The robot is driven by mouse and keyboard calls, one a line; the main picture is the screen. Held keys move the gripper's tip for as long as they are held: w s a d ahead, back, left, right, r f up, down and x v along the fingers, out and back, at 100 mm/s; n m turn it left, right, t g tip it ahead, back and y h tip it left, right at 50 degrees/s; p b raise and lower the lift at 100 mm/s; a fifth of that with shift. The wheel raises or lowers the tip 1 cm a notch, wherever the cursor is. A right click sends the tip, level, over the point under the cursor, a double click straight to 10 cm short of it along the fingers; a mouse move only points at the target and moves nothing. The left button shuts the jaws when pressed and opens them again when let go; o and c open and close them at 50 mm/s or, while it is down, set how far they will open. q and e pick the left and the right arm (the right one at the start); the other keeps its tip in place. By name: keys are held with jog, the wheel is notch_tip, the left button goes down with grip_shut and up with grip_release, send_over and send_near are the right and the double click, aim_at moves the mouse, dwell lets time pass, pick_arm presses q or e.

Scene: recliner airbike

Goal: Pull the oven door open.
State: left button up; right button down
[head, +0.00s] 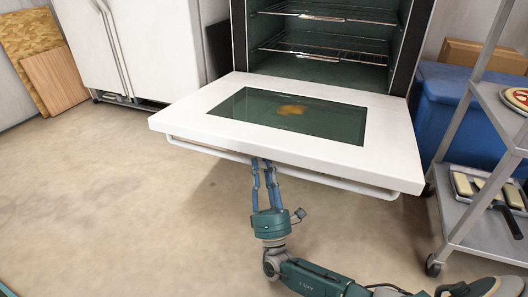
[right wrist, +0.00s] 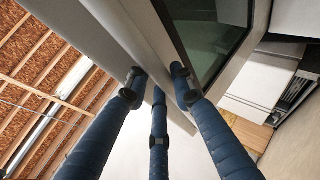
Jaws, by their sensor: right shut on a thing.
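The oven door (head: 190,119) is white with a dark window and is folded down to nearly flat in the head view. Its long white bar handle (head: 340,183) runs below the front edge of the door. The oven (head: 325,60) stands open behind it. My right gripper (head: 263,163) is under the front edge, shut on the handle; its fingertips are partly hidden by the door. In the right wrist view, the blue fingers close around the handle (right wrist: 112,32) beside the door's edge. My left gripper is not in view.
Two wire racks (head: 330,45) sit inside the oven. A metal cart (head: 475,170) with trays stands at the right, beside a blue bin (head: 440,105). A white refrigerator (head: 140,45) stands at the back left. The floor (head: 110,200) at the left and front is clear.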

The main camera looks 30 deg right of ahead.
jog(key=shift+w+d+f+h, duration=0.1)
jog(key=shift+d+f+h, duration=0.1)
jog(key=shift+f, duration=0.35)
jog(key=shift+w+d+f+h, duration=0.1)
jog(key=shift+d+f, duration=0.05)
jog(key=shift+f, duration=0.4)
jog(key=c, duration=1.6)
grip_release()
jog(key=shift+c, duration=0.2)
jog(key=s+a, duration=0.3)
jog(key=s, duration=0.9)
jog(key=shift+s+a+f, duration=0.2)
jog(key=shift+a+f, duration=0.15)
jog(key=shift+f, duration=0.1)
